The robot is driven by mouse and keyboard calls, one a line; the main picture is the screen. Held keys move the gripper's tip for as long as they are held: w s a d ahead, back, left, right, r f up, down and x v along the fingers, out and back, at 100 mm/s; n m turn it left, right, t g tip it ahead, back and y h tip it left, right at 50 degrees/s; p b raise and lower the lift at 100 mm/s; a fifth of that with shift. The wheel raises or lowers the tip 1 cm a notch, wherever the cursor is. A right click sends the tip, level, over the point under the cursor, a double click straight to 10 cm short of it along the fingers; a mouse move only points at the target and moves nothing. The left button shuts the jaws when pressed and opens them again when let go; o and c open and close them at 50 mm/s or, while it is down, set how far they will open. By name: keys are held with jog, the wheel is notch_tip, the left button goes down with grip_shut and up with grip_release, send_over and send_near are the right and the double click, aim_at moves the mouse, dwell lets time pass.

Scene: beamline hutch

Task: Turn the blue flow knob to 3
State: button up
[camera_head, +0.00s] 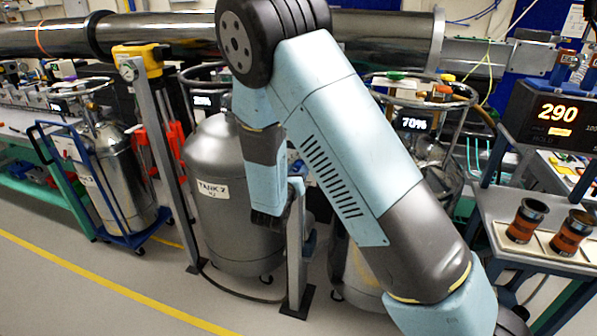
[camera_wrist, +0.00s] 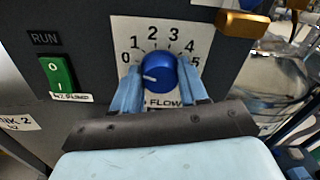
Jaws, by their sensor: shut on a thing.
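The blue flow knob (camera_wrist: 158,74) is in the middle of the wrist view, on a white dial plate (camera_wrist: 122,25) marked 0 to 5 over the word FLOW. Its white pointer line points left and slightly down, near or just below the 0. The 3 is printed at the upper right of the knob. My gripper (camera_wrist: 160,68) has one light blue finger on each side of the knob and is shut on it. In the head view my arm crosses the middle; the knob and fingertips cannot be made out there.
A green RUN switch (camera_wrist: 57,76) is left of the dial, and a brass-coloured part (camera_wrist: 242,24) is at its upper right. In the head view, a grey tank (camera_head: 215,165) stands behind my arm, and a display reading 290 (camera_head: 557,112) is at the right.

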jog(key=shift+d, duration=0.3)
jog(key=shift+c, duration=0.2)
jog(key=shift+a, duration=0.25)
jog(key=shift+m, duration=0.4)
jog(key=m, duration=0.4)
jog(key=shift+d, duration=0.1)
jog(key=shift+s+d+f+m, duration=0.1)
jog(key=shift+m, duration=2.05)
jog(key=shift+d+f+m, duration=0.1)
jog(key=shift+m, duration=2)
jog(key=shift+s+d+f+m, duration=0.1)
jog(key=shift+m, duration=2.05)
